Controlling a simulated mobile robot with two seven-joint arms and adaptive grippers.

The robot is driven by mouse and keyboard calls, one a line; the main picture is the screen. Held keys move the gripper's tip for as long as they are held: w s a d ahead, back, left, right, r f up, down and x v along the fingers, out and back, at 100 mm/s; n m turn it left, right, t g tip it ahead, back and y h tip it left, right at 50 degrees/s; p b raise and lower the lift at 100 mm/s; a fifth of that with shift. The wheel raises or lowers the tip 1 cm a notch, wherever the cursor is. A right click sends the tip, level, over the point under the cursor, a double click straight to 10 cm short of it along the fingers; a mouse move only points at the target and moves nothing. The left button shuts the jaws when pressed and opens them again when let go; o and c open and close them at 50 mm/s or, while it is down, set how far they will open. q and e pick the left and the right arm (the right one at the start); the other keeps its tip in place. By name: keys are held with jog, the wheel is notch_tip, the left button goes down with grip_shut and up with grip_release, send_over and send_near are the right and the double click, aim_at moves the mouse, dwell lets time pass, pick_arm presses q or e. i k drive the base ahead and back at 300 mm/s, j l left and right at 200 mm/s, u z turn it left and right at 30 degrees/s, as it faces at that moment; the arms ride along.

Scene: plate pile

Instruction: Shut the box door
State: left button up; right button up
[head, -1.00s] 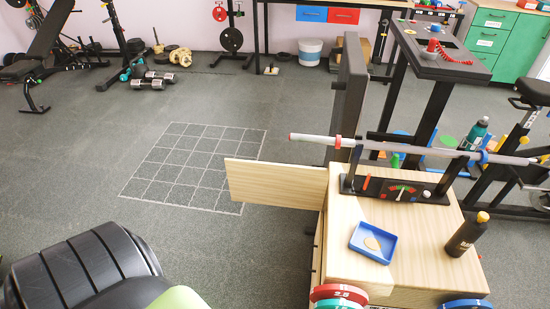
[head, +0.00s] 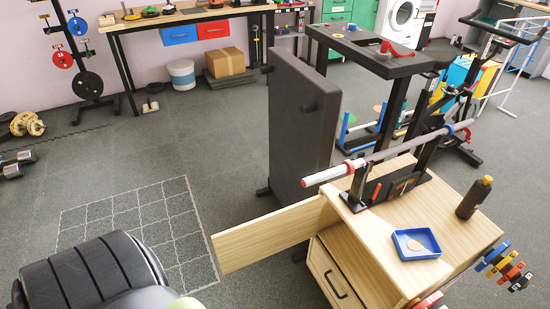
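The box is a light wooden cabinet (head: 385,262) at the lower right of the head view. Its wooden door (head: 268,236) stands open, sticking out to the left from the cabinet's upper left side. A drawer (head: 336,283) with a dark handle shows on the cabinet's front, below the level of the door, and looks shut. The inside behind the door is not visible. Neither of my grippers is in view.
On the cabinet top are a blue tray (head: 416,244), a dark bottle (head: 474,198) and a black rack holding a long bar (head: 395,150). A dark padded bench (head: 300,125) stands just behind the door. Open floor with a white grid (head: 140,225) lies left of the door.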

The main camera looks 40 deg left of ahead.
aim_at(238, 248)
jog(key=j+z, duration=0.2)
jog(key=j, duration=0.35)
jog(key=i+j+z, duration=0.1)
jog(key=j+z, duration=0.15)
jog(key=j, duration=0.35)
jog(key=j+z, duration=0.2)
jog(key=j, duration=0.35)
jog(key=k+j+z, duration=0.1)
jog(key=j+z, duration=0.15)
jog(key=j, duration=0.3)
jog(key=k+j+z, duration=0.2)
jog(key=j, duration=0.35)
jog(key=j+z, duration=0.2)
jog(key=j, duration=0.3)
jog(key=k+j+z, duration=0.25)
jog(key=j, duration=0.25)
jog(key=k+j+z, duration=0.2)
jog(key=j, duration=0.25)
